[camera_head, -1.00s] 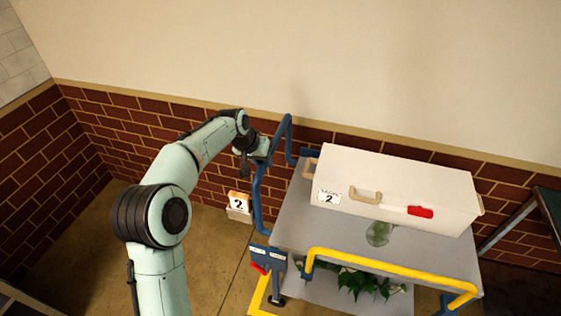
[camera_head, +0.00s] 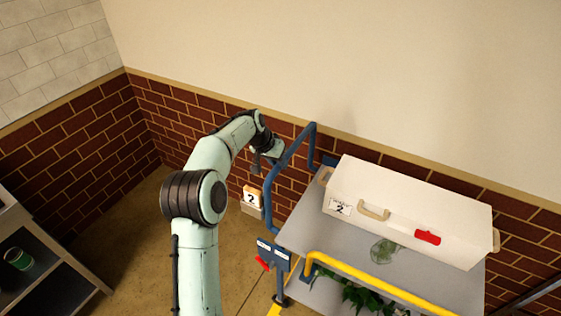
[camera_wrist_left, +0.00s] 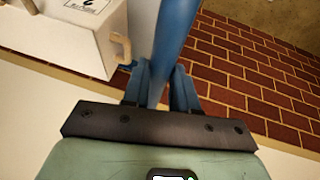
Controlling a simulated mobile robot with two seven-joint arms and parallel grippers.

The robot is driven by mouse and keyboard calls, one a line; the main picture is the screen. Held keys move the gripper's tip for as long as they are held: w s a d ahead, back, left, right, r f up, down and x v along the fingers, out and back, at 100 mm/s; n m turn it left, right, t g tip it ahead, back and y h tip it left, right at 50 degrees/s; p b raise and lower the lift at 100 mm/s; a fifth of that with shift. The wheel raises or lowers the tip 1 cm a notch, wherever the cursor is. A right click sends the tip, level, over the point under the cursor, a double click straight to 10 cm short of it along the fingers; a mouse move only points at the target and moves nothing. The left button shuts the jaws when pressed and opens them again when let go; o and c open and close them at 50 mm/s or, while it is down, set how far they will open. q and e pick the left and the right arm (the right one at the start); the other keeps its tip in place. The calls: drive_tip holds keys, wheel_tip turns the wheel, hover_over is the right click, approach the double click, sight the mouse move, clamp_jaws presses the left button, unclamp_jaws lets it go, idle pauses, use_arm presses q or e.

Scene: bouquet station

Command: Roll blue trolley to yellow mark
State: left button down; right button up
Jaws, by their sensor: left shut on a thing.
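The blue trolley has a grey deck (camera_head: 310,238) and a tall blue push handle (camera_head: 297,150) at its left end. My left gripper (camera_head: 277,157) is at this handle. In the left wrist view its two fingers (camera_wrist_left: 157,85) are closed around the blue handle bar (camera_wrist_left: 174,40). A long white box (camera_head: 455,225) with a "2" label, beige handles and a red latch rests on the deck. A bit of yellow (camera_head: 275,309) shows low at the bottom edge; I cannot tell whether it is the floor mark. My right gripper is out of view.
A yellow rail (camera_head: 370,280) runs along the trolley's near side, with green leaves (camera_head: 362,298) below. A small "2" sign (camera_head: 252,196) stands by the brick wall (camera_head: 180,115). A shelf with a green can (camera_head: 19,258) is at left. Floor between is clear.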

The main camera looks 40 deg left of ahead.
use_arm(q)
drive_tip(key=shift+s+a, duration=0.15)
drive_tip(key=shift+a, duration=0.1)
drive_tip(key=c, duration=0.9)
unclamp_jaws()
drive_tip(key=shift+a, duration=0.1)
drive_tip(key=shift+r, duration=0.1)
drive_tip(key=shift+r, duration=0.3)
drive_tip(key=v, duration=1.2)
drive_tip(key=shift+s+r+p, duration=0.25)
drive_tip(key=shift+p, duration=0.05)
